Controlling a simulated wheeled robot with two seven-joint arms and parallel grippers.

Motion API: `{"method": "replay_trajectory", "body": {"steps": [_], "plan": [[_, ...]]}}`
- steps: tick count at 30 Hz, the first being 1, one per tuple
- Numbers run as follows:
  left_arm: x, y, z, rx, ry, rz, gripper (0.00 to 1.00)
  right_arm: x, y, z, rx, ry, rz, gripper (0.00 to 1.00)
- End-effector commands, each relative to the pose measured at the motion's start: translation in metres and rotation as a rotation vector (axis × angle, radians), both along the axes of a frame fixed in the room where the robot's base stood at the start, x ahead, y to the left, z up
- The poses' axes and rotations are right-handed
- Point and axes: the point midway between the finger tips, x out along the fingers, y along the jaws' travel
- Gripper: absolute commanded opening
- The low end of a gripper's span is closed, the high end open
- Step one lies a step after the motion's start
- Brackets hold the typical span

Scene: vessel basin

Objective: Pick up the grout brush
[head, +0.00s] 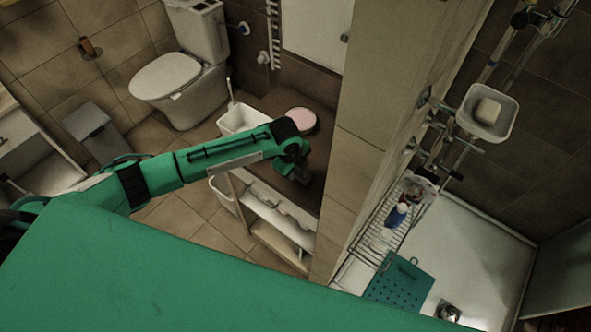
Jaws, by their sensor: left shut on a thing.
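My left arm reaches in from the left, and my left gripper (302,176) points down over the dark ledge beside the white shelf unit. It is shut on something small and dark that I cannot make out. I cannot pick out the grout brush for certain. A thin white handle (230,90) stands up from a white bin (238,120) behind my arm, apart from the gripper. My right gripper is not in view.
A pink-topped round item (302,120) lies just behind my gripper. A tiled wall (350,180) stands close on its right. The white shelf unit (282,222) is below. A toilet (175,80) stands at the back left. A wire rack (385,225) holds bottles at right.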

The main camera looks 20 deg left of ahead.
Motion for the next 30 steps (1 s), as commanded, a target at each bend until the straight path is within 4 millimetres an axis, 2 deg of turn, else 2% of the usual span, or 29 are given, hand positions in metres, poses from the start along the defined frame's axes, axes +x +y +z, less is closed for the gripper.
{"method": "replay_trajectory", "body": {"steps": [5, 8, 15, 21, 24, 30], "plan": [[0.001, 0.001, 0.021, 0.001, -0.005, -0.002, 0.08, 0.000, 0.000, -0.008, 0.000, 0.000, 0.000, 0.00], [0.002, 0.000, 0.045, -0.002, -0.008, -0.002, 0.08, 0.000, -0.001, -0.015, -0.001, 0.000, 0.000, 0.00], [0.001, 0.000, 0.117, 0.000, -0.008, -0.002, 0.08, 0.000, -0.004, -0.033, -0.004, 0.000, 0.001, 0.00], [0.001, 0.000, 0.165, -0.001, -0.005, -0.002, 0.08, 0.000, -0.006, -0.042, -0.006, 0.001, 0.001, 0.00], [0.001, 0.000, 0.180, 0.000, -0.003, -0.001, 0.08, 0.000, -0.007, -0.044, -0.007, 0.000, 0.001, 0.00], [0.000, 0.000, 0.195, 0.000, -0.001, 0.000, 0.08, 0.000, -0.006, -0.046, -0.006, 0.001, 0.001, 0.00]]}}
